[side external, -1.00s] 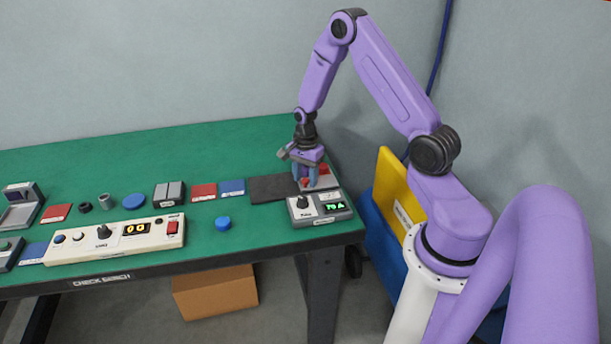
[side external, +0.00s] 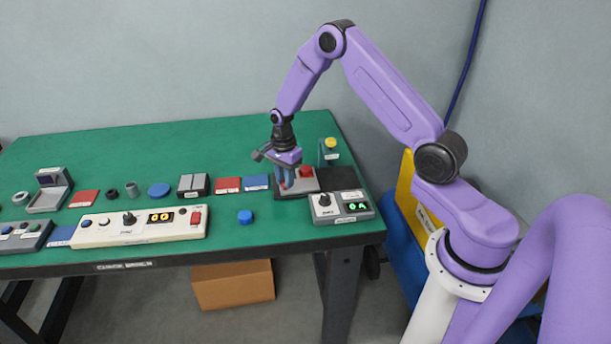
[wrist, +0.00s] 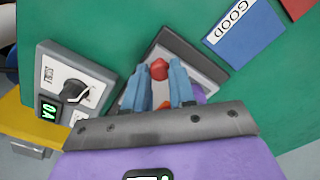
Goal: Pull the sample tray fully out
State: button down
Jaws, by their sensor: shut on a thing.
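The sample tray (side external: 300,189) is a grey plate with red parts on it, at the left part of a dark base (side external: 343,178) in the side view. Another red piece (side external: 306,171) lies to the right of the fingers. The tray's grey edge (wrist: 207,66) shows beside the fingers in the wrist view. The fingers and palm hide part of the tray.
A grey dial box (side external: 341,207) stands right in front of the base. Blue (side external: 257,182) and red (side external: 228,185) plates lie close on the left. A yellow-topped green post (side external: 328,151) stands behind. A long white panel (side external: 140,226) lies front left. The back of the table is clear.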

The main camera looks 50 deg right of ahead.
jog(key=shift+w+a, duration=0.7)
jog(key=c, duration=0.9)
grip_release()
jog(key=shift+a, duration=0.1)
jog(key=shift+c, duration=0.2)
jog(key=shift+r, duration=0.1)
notch_tip(320, 180, up, 17)
jog(key=shift+r, duration=0.15)
